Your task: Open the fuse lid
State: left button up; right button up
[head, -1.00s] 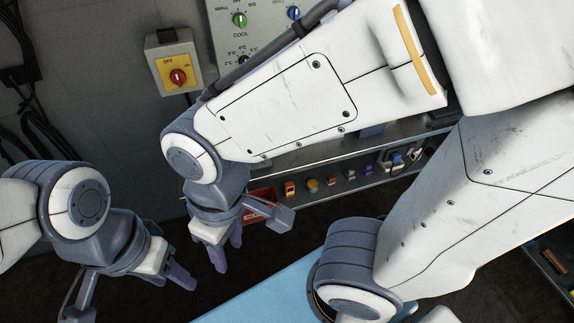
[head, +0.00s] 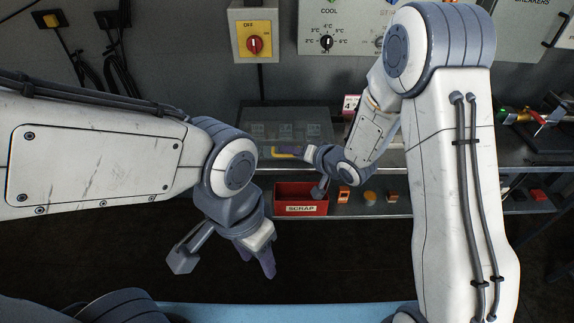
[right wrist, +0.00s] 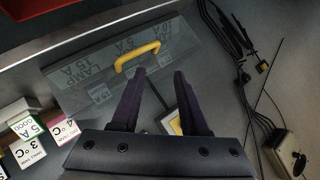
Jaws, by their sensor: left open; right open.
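The fuse lid (head: 262,123) is a clear panel on the bench at the back wall, with printed labels showing through it. It looks shut. Its yellow handle (head: 284,155) is along the near edge in the head view. The lid (right wrist: 85,95) and the handle (right wrist: 137,57) also show in the right wrist view. My right gripper (head: 297,150) is at the handle in the head view. In the right wrist view its fingers (right wrist: 159,74) are apart, with the handle just beyond the tips and not between them. My left gripper (head: 258,263) is open and empty, low in front of the bench.
A red scrap bin (head: 300,195) sits on the lower shelf below the lid. Price-like label cards (right wrist: 35,130) stand beside the lid. A yellow switch box (head: 255,43) and a control panel (head: 340,22) are on the wall above. Dark floor lies in front.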

aim_at(286, 155)
jog(key=d+f+m+t+y+b, duration=0.4)
jog(key=d+f+m+y+b, duration=0.15)
jog(key=f, duration=0.25)
pick_arm(q)
notch_tip(286, 155, down, 6)
jog(key=shift+p, duration=0.45)
pick_arm(e)
jog(key=shift+m+y, duration=0.35)
jog(key=shift+m, duration=0.1)
jog(key=x, duration=0.9)
jog(key=shift+s+a, duration=0.15)
jog(key=shift+a, duration=0.5)
pick_arm(q)
jog(key=shift+f, duration=0.1)
pick_arm(e)
grip_shut()
